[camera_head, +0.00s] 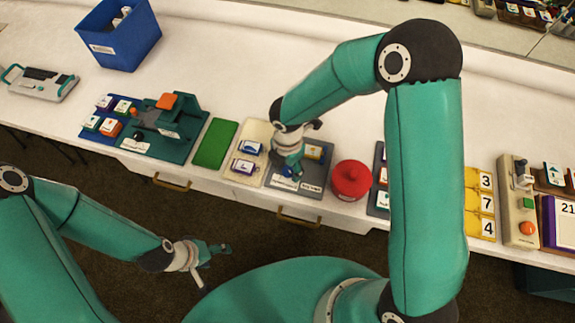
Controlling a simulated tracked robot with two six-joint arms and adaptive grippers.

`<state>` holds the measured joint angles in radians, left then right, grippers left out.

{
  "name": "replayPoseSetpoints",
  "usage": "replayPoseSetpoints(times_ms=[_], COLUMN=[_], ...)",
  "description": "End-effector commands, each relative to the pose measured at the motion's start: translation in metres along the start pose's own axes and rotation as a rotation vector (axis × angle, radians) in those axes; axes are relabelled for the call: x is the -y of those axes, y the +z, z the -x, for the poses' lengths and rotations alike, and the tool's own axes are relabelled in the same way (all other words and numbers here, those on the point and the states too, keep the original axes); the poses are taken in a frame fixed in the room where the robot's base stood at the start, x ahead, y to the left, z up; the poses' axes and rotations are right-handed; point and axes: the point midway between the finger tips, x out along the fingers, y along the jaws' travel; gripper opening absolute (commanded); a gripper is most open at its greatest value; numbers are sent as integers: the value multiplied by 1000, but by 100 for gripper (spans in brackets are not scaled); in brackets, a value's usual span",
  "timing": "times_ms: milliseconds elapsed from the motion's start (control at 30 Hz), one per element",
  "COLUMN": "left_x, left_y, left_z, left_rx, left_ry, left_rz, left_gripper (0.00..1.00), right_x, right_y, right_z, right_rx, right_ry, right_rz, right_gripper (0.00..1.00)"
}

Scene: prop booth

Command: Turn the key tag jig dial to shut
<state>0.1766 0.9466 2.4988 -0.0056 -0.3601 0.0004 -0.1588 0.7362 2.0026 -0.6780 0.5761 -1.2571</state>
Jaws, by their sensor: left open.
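A grey jig plate (310,188) lies near the table's front edge, with a small picture tag (314,152) at its upper right and printed labels along its front. I take it for the key tag jig, but the print is too small to read. My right gripper (290,168) points down over the left part of this plate and covers what is there. A bit of blue shows under its fingers, perhaps the dial; its setting is hidden. I cannot tell whether the fingers touch it. My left gripper (212,262) is open and empty, in front of the table above the floor.
A red round pot (351,180) stands close to the right of the plate. A cream tray (261,133) with tags and a green mat (215,143) lie to its left. A teal press (170,128) and a blue bin (118,35) are farther left.

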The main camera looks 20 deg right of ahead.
Motion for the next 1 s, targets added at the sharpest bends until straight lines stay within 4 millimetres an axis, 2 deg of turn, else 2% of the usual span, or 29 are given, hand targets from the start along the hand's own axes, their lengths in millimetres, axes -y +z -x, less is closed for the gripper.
replayPoseSetpoints(times_ms=[267,467,733,900,1000], left_x=[0,0,0,0,0], left_y=[0,0,0,0,0], left_z=[0,0,0,0,0], left_rx=[0,0,0,0,0], left_ry=[0,0,0,0,0], left_rz=[0,0,0,0,0], left_gripper=[69,69,69,69,69], right_x=[0,-1,-1,-1,-1], right_y=[0,0,0,0,0], right_z=[7,38,92,112,118], right_rx=[1,2,0,0,0], right_ry=[0,4,4,1,0], right_rz=[1,0,0,0,0], right_gripper=[58,58,58,58,58])
